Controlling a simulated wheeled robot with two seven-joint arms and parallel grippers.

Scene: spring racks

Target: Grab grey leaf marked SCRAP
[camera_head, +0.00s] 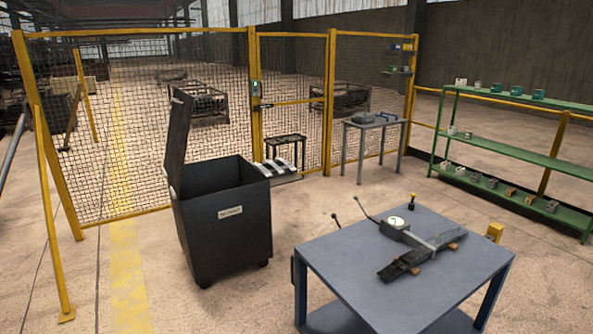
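A long dark grey piece (405,263), possibly the leaf, lies on the blue-grey table (350,285) at the lower right. It lies slantwise, with small wooden blocks under or beside it. No SCRAP marking is readable on either piece. Neither of my grippers shows in the head view.
A black bin (225,235) with its lid raised stands left of the table; its label is too small to read. A device with a round dial (394,226) sits on the table. A green shelf (500,147) stands at right, and a yellow-framed mesh fence (253,90) behind.

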